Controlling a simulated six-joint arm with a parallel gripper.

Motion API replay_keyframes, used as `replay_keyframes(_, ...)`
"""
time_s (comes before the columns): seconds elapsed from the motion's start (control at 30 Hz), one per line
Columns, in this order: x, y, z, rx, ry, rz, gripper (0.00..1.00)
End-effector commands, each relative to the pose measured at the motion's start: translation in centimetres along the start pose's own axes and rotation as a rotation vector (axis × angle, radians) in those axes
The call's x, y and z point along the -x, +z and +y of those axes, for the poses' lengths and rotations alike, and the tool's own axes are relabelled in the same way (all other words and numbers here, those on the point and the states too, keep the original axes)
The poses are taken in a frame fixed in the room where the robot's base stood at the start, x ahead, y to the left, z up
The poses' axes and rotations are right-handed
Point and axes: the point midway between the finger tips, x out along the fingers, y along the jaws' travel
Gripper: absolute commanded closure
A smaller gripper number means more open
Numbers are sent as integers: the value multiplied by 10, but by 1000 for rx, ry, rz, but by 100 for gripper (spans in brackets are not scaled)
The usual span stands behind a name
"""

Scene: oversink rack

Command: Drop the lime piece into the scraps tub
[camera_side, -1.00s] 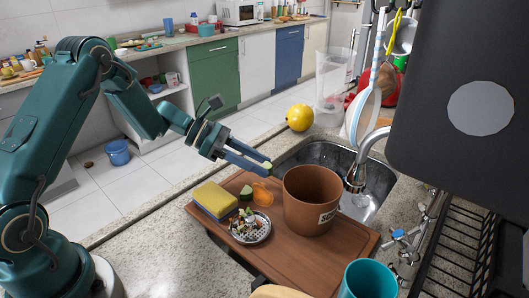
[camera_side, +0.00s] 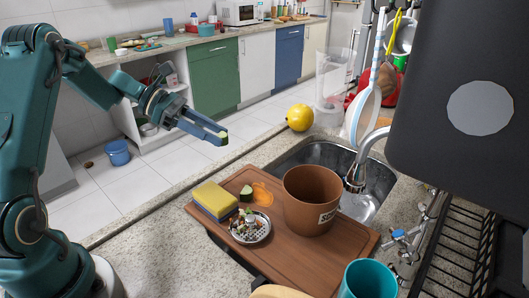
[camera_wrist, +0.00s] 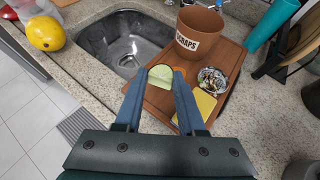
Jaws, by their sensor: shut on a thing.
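My gripper (camera_side: 219,133) is shut on the lime piece (camera_wrist: 161,76), a pale green piece with a darker rim, held between the fingertips. Its pale tip also shows in the side view (camera_side: 223,134). In the side view the gripper is in the air, above and left of the board. The scraps tub (camera_side: 311,200) is a brown, open-topped pot with a white label, upright on the board. In the wrist view the tub (camera_wrist: 198,34) lies beyond the fingertips, to the right, with the label facing me. The lime piece is apart from the tub.
The wooden board (camera_side: 290,247) also carries a yellow-and-blue sponge (camera_side: 214,199), a small green piece (camera_side: 246,194), an orange patch (camera_side: 262,194) and a strainer with scraps (camera_side: 250,229). The steel sink (camera_side: 318,153), tap, yellow fruit (camera_side: 299,117) and teal cup (camera_side: 368,279) are around it.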

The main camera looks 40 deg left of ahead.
Motion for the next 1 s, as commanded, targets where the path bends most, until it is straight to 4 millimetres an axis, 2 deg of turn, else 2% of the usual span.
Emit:
replay_keyframes(0.13, 0, -3, 3, 15, 26, -1, 100)
replay_keyframes(0.27, 1, -6, 16, 59, 108, -1, 100)
replay_keyframes(0.4, -17, 15, 24, 91, 172, -1, 100)
replay_keyframes(0.57, -47, 52, 18, 103, 198, -1, 100)
replay_keyframes(0.67, -70, 82, 6, 99, 194, -2, 100)
replay_keyframes(0.8, -99, 125, -24, 80, 162, -4, 100)
replay_keyframes(1.0, -126, 167, -70, 35, 70, -3, 100)
